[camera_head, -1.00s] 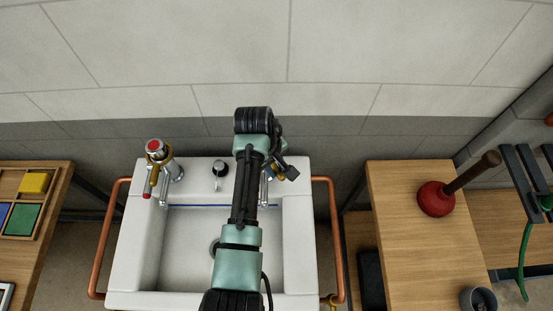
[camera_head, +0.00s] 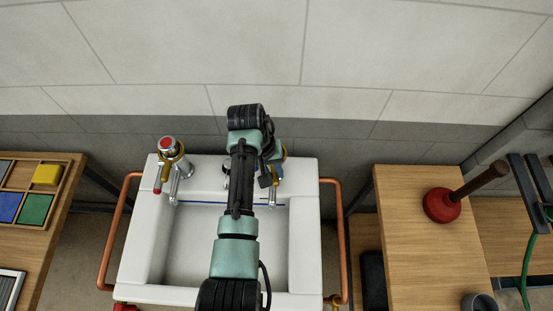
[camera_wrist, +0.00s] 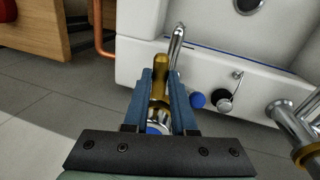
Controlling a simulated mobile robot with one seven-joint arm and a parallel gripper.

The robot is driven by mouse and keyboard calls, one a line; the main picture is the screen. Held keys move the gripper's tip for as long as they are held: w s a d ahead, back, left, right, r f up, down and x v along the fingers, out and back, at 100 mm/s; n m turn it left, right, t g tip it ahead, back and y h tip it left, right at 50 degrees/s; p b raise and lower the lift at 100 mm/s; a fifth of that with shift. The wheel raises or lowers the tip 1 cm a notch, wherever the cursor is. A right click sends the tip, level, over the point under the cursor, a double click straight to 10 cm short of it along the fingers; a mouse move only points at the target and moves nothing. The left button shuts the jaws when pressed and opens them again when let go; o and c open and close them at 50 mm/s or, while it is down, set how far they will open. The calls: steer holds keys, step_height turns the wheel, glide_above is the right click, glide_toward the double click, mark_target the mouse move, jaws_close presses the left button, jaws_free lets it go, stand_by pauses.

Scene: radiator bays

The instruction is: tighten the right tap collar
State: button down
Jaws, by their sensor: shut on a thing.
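The right tap (camera_wrist: 176,45) stands at the back right of the white sink (camera_head: 304,225). In the head view it is mostly hidden behind my arm. In the wrist view my gripper (camera_wrist: 160,85) has its two blue fingers closed around the brass collar (camera_wrist: 160,72), one on each side of its projecting part. The tap's blue cap (camera_wrist: 155,128) shows low between the fingers. How tight the collar sits cannot be seen.
The left tap (camera_head: 170,160), red-capped with its own brass collar, stands at the sink's back left. Copper rails (camera_head: 343,235) flank the sink. A plunger (camera_head: 442,206) stands on the right bench, and coloured blocks (camera_head: 36,208) lie in a left tray. The wall is close behind.

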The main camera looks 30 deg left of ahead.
steer(key=shift+a+r+m, duration=0.1)
steer(key=shift+a+m, duration=0.15)
steer(key=shift+m, duration=0.25)
steer(key=shift+s+a, duration=0.1)
stand_by(0.3)
steer(key=c, duration=0.7)
jaws_free()
steer(key=shift+c, duration=0.2)
steer(key=v, duration=1.3)
steer(key=shift+p, duration=0.35)
